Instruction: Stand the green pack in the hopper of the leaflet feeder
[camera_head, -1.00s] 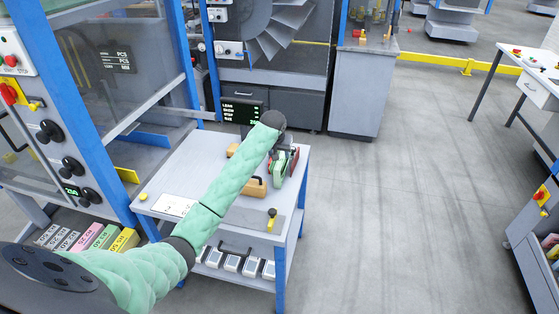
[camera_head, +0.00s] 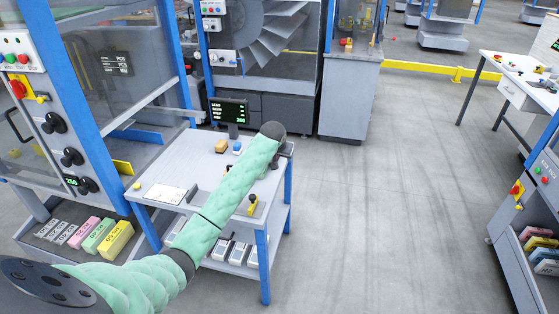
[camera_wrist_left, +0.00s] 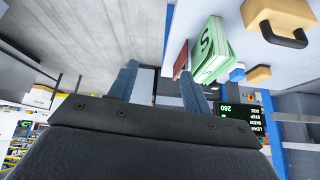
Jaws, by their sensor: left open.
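In the head view my sleeved arm hides this spot. My left gripper (camera_head: 286,150) is above the right side of the cart. In the wrist view its two fingers (camera_wrist_left: 158,84) are apart with nothing between them, and the pack is beyond the right finger. Another green pack (camera_head: 101,236) lies in a row on the low shelf at left. I cannot make out the feeder's hopper. My right gripper is not in view.
A tan block with a black handle (camera_wrist_left: 272,24) lies near the green pack. A small display (camera_head: 229,111) stands at the cart's back edge. A blue-framed machine (camera_head: 95,100) stands at left. The floor (camera_head: 380,210) right of the cart is clear.

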